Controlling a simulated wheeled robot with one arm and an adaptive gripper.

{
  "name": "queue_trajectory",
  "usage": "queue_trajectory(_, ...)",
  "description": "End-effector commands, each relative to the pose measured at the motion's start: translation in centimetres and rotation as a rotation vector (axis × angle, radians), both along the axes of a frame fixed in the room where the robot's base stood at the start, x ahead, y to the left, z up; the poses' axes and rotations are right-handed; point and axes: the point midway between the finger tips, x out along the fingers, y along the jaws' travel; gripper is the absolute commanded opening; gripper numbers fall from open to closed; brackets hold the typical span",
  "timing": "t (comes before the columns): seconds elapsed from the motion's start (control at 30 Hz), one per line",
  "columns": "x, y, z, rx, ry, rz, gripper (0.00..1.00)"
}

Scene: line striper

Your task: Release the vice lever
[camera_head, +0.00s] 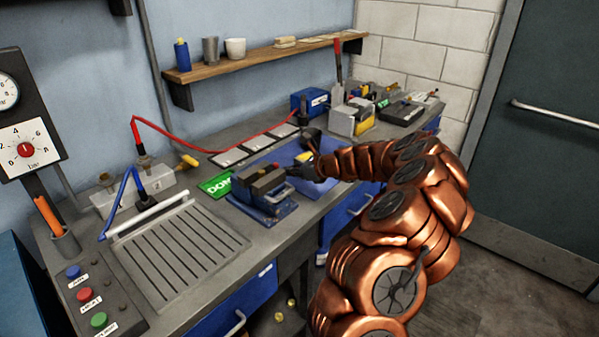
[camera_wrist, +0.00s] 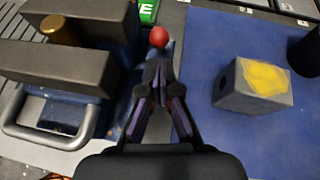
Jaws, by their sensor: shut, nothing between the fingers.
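The vice (camera_head: 262,188) is blue with dark grey jaws and stands on the bench in front of my arm. In the wrist view its grey jaws (camera_wrist: 60,70) fill the left side, with a brass-coloured cylinder (camera_wrist: 58,30) between them. A red ball knob (camera_wrist: 159,37), which looks like the lever's end, shows just beyond my fingertips. My gripper (camera_wrist: 158,88) is shut and empty, pointing at the knob from beside the vice. I cannot tell whether the fingertips touch it. In the head view my gripper (camera_head: 298,171) is at the vice's right side; the lever is mostly hidden.
A grey block with a yellow patch (camera_wrist: 253,86) lies on the blue mat (camera_wrist: 215,140) right of my gripper. A green sign (camera_head: 216,185) lies behind the vice. A slotted metal plate (camera_head: 178,250) is to the left. A wooden shelf (camera_head: 265,57) hangs above.

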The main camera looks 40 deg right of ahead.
Motion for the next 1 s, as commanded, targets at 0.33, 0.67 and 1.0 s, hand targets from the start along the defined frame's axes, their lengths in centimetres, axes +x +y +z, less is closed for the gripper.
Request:
queue_trajectory(0.33, 1.1, 0.5, 0.4, 0.0, 0.0, -0.001, 0.0)
queue_trajectory(0.67, 1.1, 0.5, 0.5, 0.0, 0.0, 0.0, 0.0)
queue_trajectory(1.0, 1.5, 0.6, 0.9, 0.0, 0.0, 0.0, 0.0)
